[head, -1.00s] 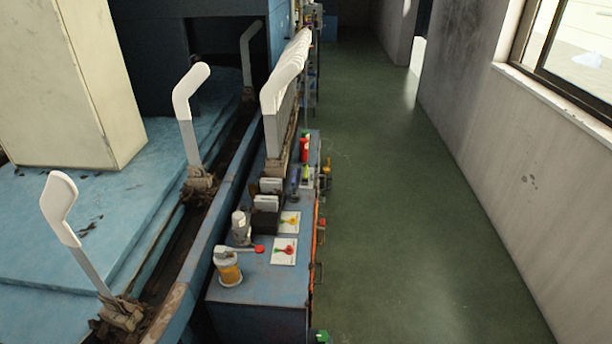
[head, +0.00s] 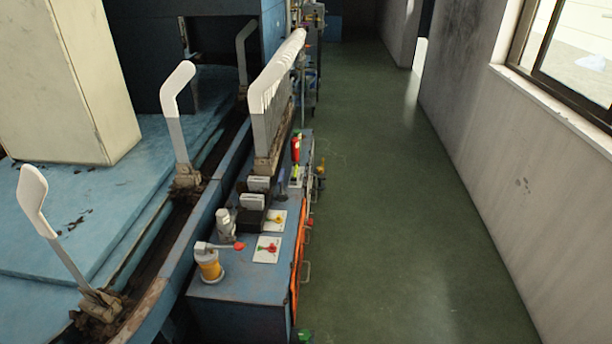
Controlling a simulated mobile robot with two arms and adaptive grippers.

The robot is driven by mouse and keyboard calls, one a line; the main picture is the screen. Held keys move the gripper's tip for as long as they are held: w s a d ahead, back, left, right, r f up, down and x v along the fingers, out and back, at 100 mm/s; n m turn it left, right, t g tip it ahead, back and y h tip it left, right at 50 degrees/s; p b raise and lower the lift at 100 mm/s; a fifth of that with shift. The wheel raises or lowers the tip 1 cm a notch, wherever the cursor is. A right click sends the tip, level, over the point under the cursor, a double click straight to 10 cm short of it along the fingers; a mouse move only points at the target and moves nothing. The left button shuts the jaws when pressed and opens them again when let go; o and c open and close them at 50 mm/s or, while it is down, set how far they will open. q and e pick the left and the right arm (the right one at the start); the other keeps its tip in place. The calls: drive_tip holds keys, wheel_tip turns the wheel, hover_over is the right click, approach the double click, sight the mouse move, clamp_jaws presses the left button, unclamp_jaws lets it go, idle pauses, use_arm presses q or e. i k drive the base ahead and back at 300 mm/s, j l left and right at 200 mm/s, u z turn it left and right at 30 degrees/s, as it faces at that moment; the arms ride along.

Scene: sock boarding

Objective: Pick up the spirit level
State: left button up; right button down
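I cannot make out a spirit level for certain. A small yellow-green item (head: 296,173) lies near the far end of the blue cabinet top (head: 240,287), next to an upright red item (head: 296,149); it is too small to identify. Neither of my grippers is in view.
White sock boards (head: 178,88) stand along the blue machine (head: 130,225) on the left. The cabinet top holds a yellow pot (head: 210,267), a red-knobbed lever (head: 239,246) and white cards (head: 267,250). Handles (head: 306,272) stick out from its side. The green floor (head: 400,240) is clear up to the wall (head: 490,150).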

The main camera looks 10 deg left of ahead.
sight(293, 178)
drive_tip(key=i+l, duration=0.15)
drive_tip(key=l, duration=0.2)
drive_tip(key=i+l+u, duration=0.1)
drive_tip(key=l, duration=0.25)
drive_tip(key=i+l, duration=0.2)
drive_tip(key=l, duration=0.15)
drive_tip(key=i+l+u, duration=0.15)
drive_tip(key=l, duration=0.2)
drive_tip(key=i+l, duration=0.15)
drive_tip(key=l, duration=0.2)
